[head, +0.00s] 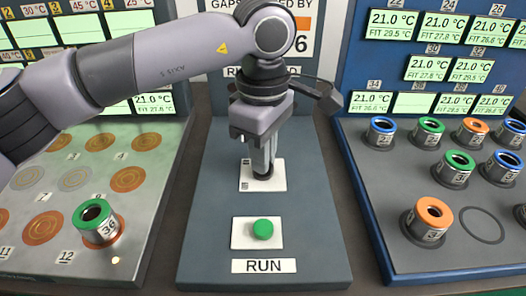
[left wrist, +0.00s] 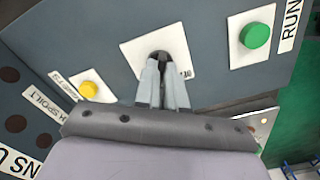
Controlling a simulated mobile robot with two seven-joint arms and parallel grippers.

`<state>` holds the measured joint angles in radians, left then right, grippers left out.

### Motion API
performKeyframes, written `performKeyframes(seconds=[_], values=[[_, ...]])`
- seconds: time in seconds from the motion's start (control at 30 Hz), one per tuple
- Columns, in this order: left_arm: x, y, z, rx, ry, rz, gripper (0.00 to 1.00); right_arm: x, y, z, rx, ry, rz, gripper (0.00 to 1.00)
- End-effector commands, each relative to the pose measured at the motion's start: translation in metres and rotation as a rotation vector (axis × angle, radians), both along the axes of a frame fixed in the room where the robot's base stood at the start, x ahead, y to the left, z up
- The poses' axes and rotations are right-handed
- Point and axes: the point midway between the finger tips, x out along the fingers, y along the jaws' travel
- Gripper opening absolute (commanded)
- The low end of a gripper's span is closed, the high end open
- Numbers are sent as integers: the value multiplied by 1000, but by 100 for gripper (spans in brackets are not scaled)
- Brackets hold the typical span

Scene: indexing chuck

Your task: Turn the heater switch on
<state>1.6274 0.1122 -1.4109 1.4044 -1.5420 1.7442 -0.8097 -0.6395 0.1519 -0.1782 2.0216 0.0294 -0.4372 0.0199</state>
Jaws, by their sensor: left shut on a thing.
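The heater switch stands on a white plate (head: 279,182) on the grey centre panel. Only a little of it shows, as a dark part (head: 262,177) at my fingertips. My left gripper (head: 263,164) comes down from above and is shut on the switch. In the left wrist view the fingers (left wrist: 163,84) reach the same white plate (left wrist: 136,52) and hide most of the switch, so its position cannot be told. My right gripper is not in view.
A green button (head: 263,229) with a RUN label (head: 264,266) lies in front of the switch. A yellow button (left wrist: 88,89) shows in the left wrist view. A green-ringed cup (head: 97,222) stands at left; several ringed cups, one orange (head: 433,212), stand at right.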

Motion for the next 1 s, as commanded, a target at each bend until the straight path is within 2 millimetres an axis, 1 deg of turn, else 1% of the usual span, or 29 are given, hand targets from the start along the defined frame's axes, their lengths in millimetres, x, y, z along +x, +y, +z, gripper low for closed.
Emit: performKeyframes(seconds=[0.13,0.17,0.2,0.23,0.47,0.57,0.67,0.9,1.0], values=[[0,0,1,1,-2,-3,0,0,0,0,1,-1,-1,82],[0,0,1,1,-2,-3,19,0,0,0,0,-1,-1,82],[0,0,1,0,-1,-3,32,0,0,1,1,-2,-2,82],[0,0,1,0,-1,-3,35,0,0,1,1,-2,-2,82],[0,0,0,0,-1,-1,35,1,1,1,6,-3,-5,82],[0,0,4,0,-2,-1,35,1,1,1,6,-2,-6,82],[1,0,16,-1,-4,0,35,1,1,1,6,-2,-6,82],[0,0,55,-1,-4,-1,35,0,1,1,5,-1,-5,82],[0,0,66,0,-2,-1,35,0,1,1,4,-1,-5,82]])
